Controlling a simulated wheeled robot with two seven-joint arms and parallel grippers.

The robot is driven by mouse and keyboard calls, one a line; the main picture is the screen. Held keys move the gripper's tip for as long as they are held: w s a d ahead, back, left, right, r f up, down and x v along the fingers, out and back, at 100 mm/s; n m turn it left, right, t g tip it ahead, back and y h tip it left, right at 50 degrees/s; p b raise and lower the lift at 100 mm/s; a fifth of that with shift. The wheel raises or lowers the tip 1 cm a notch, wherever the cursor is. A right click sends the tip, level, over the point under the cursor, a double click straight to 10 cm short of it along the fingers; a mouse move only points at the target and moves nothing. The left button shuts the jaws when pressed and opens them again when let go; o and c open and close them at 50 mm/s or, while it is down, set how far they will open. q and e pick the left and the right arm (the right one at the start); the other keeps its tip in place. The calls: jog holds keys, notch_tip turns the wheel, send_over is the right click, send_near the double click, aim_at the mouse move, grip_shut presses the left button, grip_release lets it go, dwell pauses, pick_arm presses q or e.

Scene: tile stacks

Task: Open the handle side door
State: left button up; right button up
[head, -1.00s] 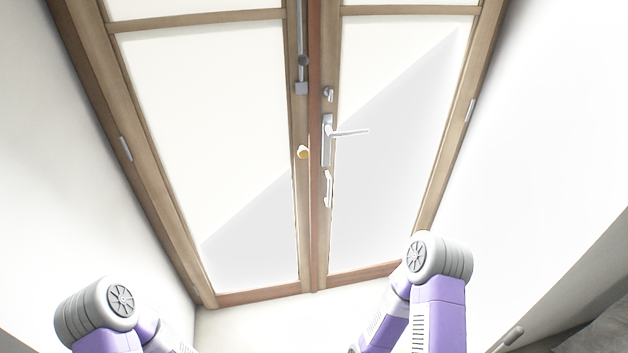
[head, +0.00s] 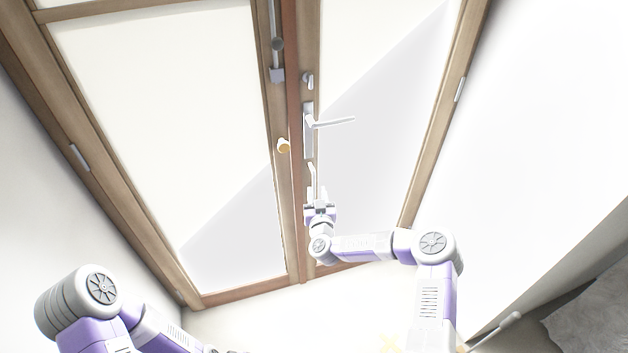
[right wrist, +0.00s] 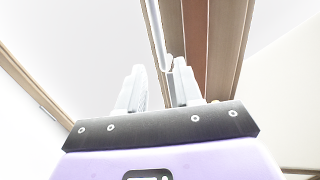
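The double door has brown wooden frames and pale panels. The handle-side door (head: 375,110) is the right leaf, and it looks closed against the left leaf (head: 160,110). A silver lever handle (head: 335,122) sticks out to the right from its plate, with a slim pull handle below it, partly hidden by my gripper. My right gripper (head: 319,192) is upright just below the lever, near the pull handle. In the right wrist view, its two fingers (right wrist: 157,88) are apart, and a pale bar (right wrist: 156,30) runs down toward the gap; contact cannot be told. My left gripper is out of view.
A small lock (head: 308,81) sits above the lever. A yellowish round knob (head: 283,146) and a vertical bolt (head: 277,45) are on the left leaf. White walls flank the door on both sides.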

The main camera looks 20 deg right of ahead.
aim_at(314, 181)
jog(key=shift+w+d+b, duration=0.15)
jog(key=shift+w+b, duration=0.15)
jog(key=shift+w, duration=0.9)
jog(key=shift+w+d+b, duration=0.2)
jog(key=shift+w+b, duration=0.1)
jog(key=shift+w, duration=0.85)
jog(key=shift+w+d+b, duration=0.15)
jog(key=shift+w+b, duration=0.15)
jog(key=shift+w, duration=0.9)
grip_shut()
